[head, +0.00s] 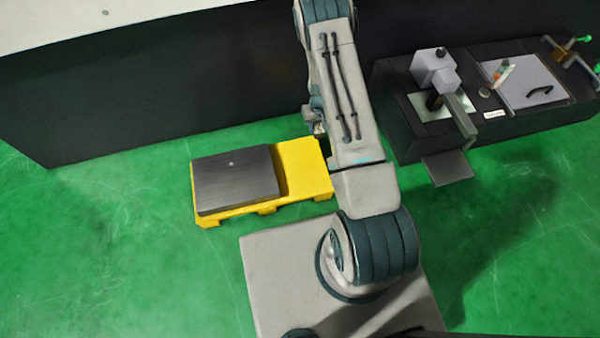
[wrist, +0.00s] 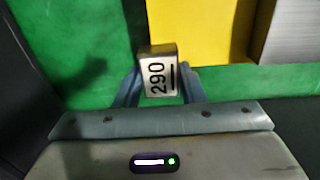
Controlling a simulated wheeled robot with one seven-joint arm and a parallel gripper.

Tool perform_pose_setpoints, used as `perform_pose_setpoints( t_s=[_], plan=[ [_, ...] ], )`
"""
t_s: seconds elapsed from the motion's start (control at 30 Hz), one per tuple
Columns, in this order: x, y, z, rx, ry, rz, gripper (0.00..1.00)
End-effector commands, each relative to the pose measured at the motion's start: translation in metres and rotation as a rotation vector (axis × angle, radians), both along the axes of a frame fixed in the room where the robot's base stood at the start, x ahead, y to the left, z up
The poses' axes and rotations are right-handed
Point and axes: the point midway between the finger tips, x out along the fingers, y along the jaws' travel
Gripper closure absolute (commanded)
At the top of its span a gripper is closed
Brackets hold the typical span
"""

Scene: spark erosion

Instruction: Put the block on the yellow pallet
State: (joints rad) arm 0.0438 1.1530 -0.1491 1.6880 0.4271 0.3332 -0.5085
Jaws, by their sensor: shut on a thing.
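In the wrist view, my gripper (wrist: 160,84) is shut on a small metal block (wrist: 158,78) with a pale face marked "290". One finger is on each side of the block. The yellow pallet (head: 306,169) stands on the green floor left of my arm in the head view; it also shows beyond the block in the wrist view (wrist: 195,25). In the head view, my gripper is mostly hidden by my arm, near the pallet's right end, and the block cannot be made out there.
A dark grey slab (head: 236,180) covers the pallet's left part; the right part is bare. A long black bench (head: 150,80) runs behind. A dark machine bench (head: 440,140) with a grey fixture and a lidded panel stands at the right. Green floor is clear at the left.

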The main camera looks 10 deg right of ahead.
Motion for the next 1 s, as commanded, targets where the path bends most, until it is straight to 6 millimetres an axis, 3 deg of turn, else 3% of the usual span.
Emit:
perform_pose_setpoints(
  t_s=[0.03, 0.23, 0.7, 1.0],
  plan=[
    [0.0, -0.001, -0.011, 0.0, -0.001, 0.001, 1.0],
    [-0.009, 0.006, -0.027, 0.001, 0.0, 0.003, 1.0],
    [-0.075, 0.072, -0.083, 0.001, 0.001, 0.003, 1.0],
    [-0.083, 0.08, -0.098, 0.0, -0.001, 0.002, 1.0]
  ],
)
